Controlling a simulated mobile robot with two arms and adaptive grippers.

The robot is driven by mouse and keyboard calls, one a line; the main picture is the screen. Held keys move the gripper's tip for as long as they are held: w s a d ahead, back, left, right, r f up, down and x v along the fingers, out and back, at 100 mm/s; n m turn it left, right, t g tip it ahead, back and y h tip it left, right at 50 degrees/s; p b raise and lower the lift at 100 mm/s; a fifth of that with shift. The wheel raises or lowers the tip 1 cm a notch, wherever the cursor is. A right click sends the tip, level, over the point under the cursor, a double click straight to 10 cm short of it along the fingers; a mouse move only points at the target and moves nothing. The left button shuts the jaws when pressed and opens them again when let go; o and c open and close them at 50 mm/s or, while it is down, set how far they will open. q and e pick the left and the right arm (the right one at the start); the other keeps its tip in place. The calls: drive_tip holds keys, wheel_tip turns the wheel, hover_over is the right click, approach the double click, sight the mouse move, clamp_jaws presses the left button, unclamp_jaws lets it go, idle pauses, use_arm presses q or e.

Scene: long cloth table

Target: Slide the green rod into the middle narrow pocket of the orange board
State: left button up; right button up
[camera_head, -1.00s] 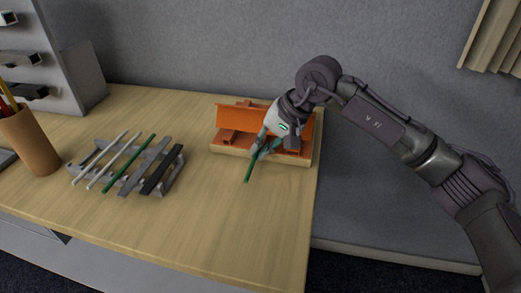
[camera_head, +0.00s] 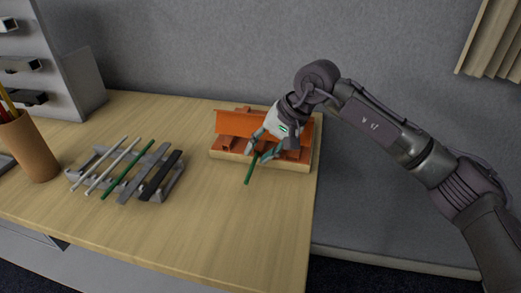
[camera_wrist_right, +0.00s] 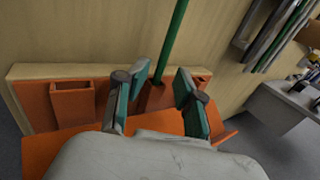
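The orange board (camera_head: 240,122) stands on a pale wooden base at the table's right end. In the right wrist view, the orange board (camera_wrist_right: 60,152) has several narrow pockets. The green rod (camera_wrist_right: 174,45) has its lower end in the middle pocket (camera_wrist_right: 152,97) and its other end sticks out; it also shows in the head view (camera_head: 250,172). My right gripper (camera_wrist_right: 160,88) is open, its fingers apart on either side of the rod with gaps visible. In the head view my right gripper (camera_head: 262,146) is at the board's front. My left gripper is not in view.
A grey rack (camera_head: 170,186) at the left carries several rods and strips, including another green rod (camera_head: 128,170). A brown pencil cup (camera_head: 32,148) stands at far left. The table between rack and board is clear. The table's right edge is close to the board.

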drive_tip(key=v, duration=0.8)
